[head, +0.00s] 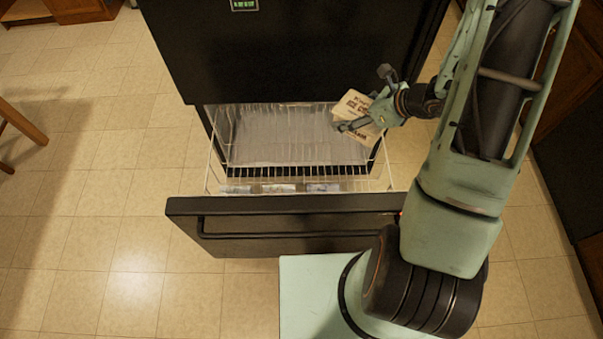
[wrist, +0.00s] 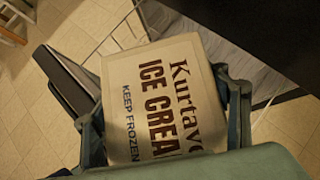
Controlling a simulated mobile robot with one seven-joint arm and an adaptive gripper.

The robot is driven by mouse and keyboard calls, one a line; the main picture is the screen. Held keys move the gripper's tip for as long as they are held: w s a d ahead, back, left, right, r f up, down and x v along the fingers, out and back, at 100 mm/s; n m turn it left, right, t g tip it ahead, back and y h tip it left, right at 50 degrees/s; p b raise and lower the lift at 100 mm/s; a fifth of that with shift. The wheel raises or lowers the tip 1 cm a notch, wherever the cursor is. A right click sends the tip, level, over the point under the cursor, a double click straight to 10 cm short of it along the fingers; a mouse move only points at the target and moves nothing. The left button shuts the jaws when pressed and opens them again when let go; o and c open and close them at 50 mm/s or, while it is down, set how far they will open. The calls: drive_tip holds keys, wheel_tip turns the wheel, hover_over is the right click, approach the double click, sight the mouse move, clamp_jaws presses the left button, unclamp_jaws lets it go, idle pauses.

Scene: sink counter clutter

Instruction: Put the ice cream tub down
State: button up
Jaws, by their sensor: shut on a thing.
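The ice cream tub (head: 357,105) is a cream-coloured box with dark lettering. In the wrist view the tub (wrist: 150,75) fills the middle, reading "Kurtav", "ICE CREA" and "KEEP FROZEN". My gripper (head: 362,124) is shut on the tub, with one finger on each side of it in the wrist view (wrist: 165,115). The tub is tilted in the head view, at the right side of the open freezer drawer's wire basket (head: 215,165). I cannot tell how high it is above the basket. Part of the tub is hidden behind my gripper.
The black freezer drawer front (head: 290,225) is pulled out, with a bar handle. Several small packages (head: 278,188) lie along the basket's front. The rest of the basket looks mostly clear. The black fridge (head: 290,50) stands behind. Tiled floor (head: 90,200) is open at left.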

drive_tip(key=w+d+f+m+t+h+b, duration=0.1)
drive_tip(key=w+d+f+m+b, duration=0.15)
drive_tip(key=w+f+b, duration=0.7)
drive_tip(key=w+d+f+m+t+h+b, duration=0.1)
drive_tip(key=w+d+f+b, duration=0.25)
drive_tip(key=f+b, duration=1.25)
drive_tip(key=w+d+f+m+t+h+b, duration=0.15)
drive_tip(key=w+d+f+b, duration=0.4)
drive_tip(key=f, duration=1.25)
drive_tip(key=b, duration=0.6)
approach(345, 155)
drive_tip(key=shift+m+g, duration=0.35)
drive_tip(key=shift+m, duration=0.05)
drive_tip(key=x, duration=0.5)
drive_tip(key=shift+w+d+r, duration=0.1)
drive_tip(key=shift+w+r, duration=0.15)
drive_tip(key=shift+w, duration=0.15)
drive_tip(key=shift+f, duration=0.1)
drive_tip(key=o, duration=1.8)
drive_tip(key=shift+s, duration=0.1)
drive_tip(key=p+v, duration=0.2)
drive_tip(key=v, duration=0.5)
drive_tip(key=shift+s+r, duration=0.15)
drive_tip(key=shift+r, duration=0.1)
